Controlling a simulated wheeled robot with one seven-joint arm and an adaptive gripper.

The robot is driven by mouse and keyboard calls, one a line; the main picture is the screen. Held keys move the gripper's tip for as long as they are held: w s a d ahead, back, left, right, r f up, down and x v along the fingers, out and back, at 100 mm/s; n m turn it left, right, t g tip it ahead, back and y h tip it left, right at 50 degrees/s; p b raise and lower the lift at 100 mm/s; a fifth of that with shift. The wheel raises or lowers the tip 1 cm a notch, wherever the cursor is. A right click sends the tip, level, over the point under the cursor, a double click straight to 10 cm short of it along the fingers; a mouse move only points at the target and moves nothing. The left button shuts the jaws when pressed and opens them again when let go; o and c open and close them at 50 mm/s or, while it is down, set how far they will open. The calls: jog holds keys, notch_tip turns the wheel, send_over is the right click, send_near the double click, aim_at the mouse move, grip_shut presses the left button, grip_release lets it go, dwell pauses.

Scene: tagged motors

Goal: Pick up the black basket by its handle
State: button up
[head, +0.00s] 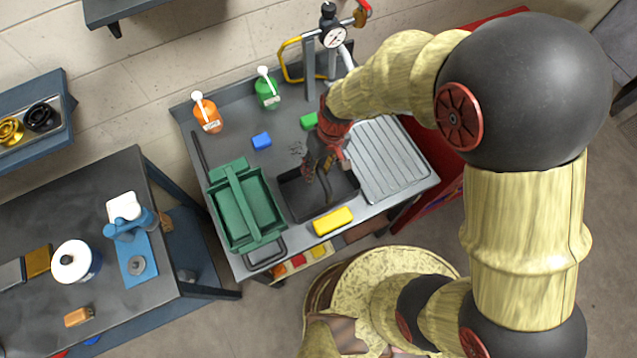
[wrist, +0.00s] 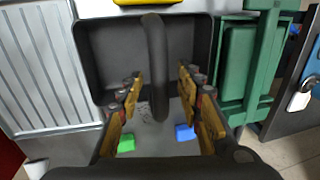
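The black basket (head: 296,202) stands on the grey worktop between a green tool tray and a ribbed metal drainer. In the wrist view the basket (wrist: 100,48) is dark, shallow and looks empty, with its arched handle (wrist: 156,50) rising across the middle. My gripper (head: 322,165) is over the basket. In the wrist view my gripper (wrist: 160,84) is open, with one finger on each side of the handle and a gap visible on both sides. The handle is partly hidden by my gripper in the head view.
A yellow block (head: 333,221) lies close in front of the basket. The green tool tray (head: 222,204) is left and the drainer (head: 388,160) right. Blue (head: 261,141) and green (head: 309,121) blocks, orange (head: 207,115) and green (head: 267,92) bottles, and a gauge stand (head: 332,38) are behind.

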jog(key=shift+c, duration=1.2)
grip_shut()
jog(key=shift+r, duration=0.15)
notch_tip(320, 180, up, 9)
jog(key=shift+p, duration=0.3)
jog(key=shift+r+p, duration=1.05)
jog(key=shift+r, duration=0.85)
